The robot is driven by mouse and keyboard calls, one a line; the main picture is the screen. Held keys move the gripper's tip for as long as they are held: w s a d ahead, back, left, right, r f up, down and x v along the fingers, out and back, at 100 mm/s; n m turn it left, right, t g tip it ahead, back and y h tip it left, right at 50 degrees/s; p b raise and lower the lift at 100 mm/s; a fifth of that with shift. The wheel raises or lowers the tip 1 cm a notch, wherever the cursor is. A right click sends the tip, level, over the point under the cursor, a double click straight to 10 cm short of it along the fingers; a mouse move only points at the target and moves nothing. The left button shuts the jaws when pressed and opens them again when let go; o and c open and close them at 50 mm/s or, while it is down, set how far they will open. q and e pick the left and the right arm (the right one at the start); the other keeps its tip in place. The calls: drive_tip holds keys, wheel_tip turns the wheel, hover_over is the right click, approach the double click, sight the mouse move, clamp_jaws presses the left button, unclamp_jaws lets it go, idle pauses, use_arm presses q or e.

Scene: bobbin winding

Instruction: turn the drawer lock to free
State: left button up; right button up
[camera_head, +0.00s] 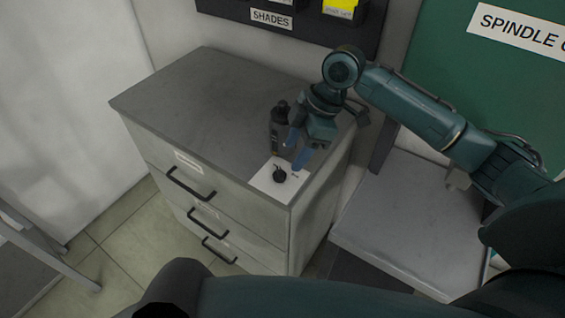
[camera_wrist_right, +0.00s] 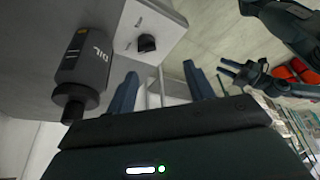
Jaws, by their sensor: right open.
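The drawer lock is a small black knob (camera_head: 279,175) on a white plate (camera_head: 268,188) at the front right corner of the cabinet top (camera_head: 190,100). The knob (camera_wrist_right: 147,43) and its plate also show in the right wrist view. My right gripper (camera_head: 297,150) is open and empty, above and just behind the knob, apart from it. In the right wrist view its two fingers (camera_wrist_right: 163,92) stand apart with nothing between them. The markings on the plate are too small to read.
A dark oil bottle (camera_head: 280,128) stands on the cabinet close beside my right gripper; it also shows in the right wrist view (camera_wrist_right: 84,68). The cabinet has drawers with black handles (camera_head: 190,186). A grey surface (camera_head: 405,225) lies to the right. The cabinet top's left part is clear.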

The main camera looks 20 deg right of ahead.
approach(281, 170)
drive_tip(key=x, duration=0.8)
idle(0.4)
drive_tip(key=shift+c, duration=0.4)
drive_tip(key=c, duration=0.9)
